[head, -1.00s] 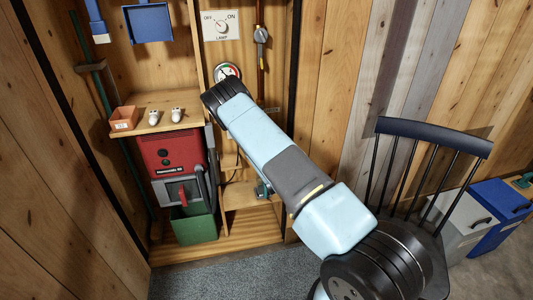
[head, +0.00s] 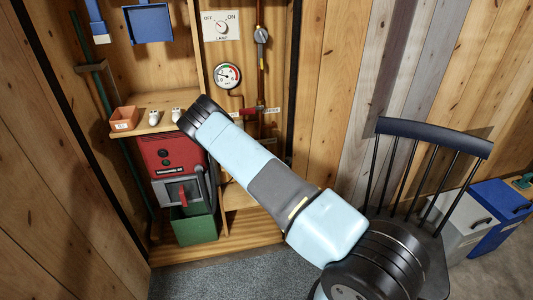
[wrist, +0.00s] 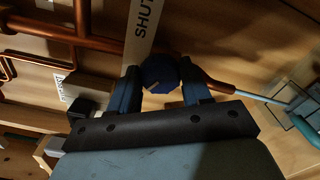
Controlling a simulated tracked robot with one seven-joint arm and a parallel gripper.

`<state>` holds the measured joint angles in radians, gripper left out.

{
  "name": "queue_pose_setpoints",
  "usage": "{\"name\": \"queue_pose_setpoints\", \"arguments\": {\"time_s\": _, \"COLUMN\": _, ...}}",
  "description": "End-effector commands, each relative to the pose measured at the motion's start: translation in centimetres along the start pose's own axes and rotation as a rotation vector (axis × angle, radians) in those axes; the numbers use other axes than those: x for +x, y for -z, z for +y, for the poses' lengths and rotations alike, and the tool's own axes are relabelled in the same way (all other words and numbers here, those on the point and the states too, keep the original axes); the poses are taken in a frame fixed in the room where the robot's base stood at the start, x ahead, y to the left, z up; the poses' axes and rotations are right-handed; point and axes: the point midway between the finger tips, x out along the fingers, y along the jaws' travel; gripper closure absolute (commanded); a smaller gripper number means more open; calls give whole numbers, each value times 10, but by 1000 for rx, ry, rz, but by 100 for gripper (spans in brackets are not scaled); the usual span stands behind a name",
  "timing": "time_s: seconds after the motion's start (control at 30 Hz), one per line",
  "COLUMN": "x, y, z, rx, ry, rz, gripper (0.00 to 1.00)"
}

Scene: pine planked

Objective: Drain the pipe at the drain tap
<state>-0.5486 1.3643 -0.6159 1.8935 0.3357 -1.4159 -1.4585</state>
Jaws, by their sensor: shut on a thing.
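In the wrist view my gripper (wrist: 161,88) is shut on a dark blue knob (wrist: 159,73), with one finger on either side of it. I take the knob to be the drain tap's handle; it has a pale mark on its face. A copper pipe (wrist: 105,42) runs up to it, and a pale blue tube (wrist: 262,98) leads off to the right. A white plate lettered SHUT (wrist: 146,22) is just beyond the knob. In the head view my arm hides the tap and my gripper.
A gauge (head: 227,75) and a red-handled valve (head: 252,110) are on the pipework, with a grey-handled valve (head: 261,35) above. A red machine (head: 172,152) stands left over a green bin (head: 194,225). A dark chair (head: 432,140) stands right.

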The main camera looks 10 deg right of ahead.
Motion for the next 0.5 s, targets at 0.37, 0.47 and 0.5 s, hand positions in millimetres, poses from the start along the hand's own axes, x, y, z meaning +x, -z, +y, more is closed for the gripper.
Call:
{"name": "queue_pose_setpoints", "arguments": {"time_s": 0.37, "x": -2, "y": 4, "z": -3, "rx": 2, "ry": 6, "rz": 7, "gripper": 39}}
{"name": "queue_pose_setpoints", "arguments": {"time_s": 0.47, "x": -1, "y": 3, "z": -2, "rx": 2, "ry": 5, "rz": 5, "gripper": 29}}
{"name": "queue_pose_setpoints", "arguments": {"time_s": 0.5, "x": -1, "y": 3, "z": -2, "rx": 2, "ry": 4, "rz": 5, "gripper": 26}}
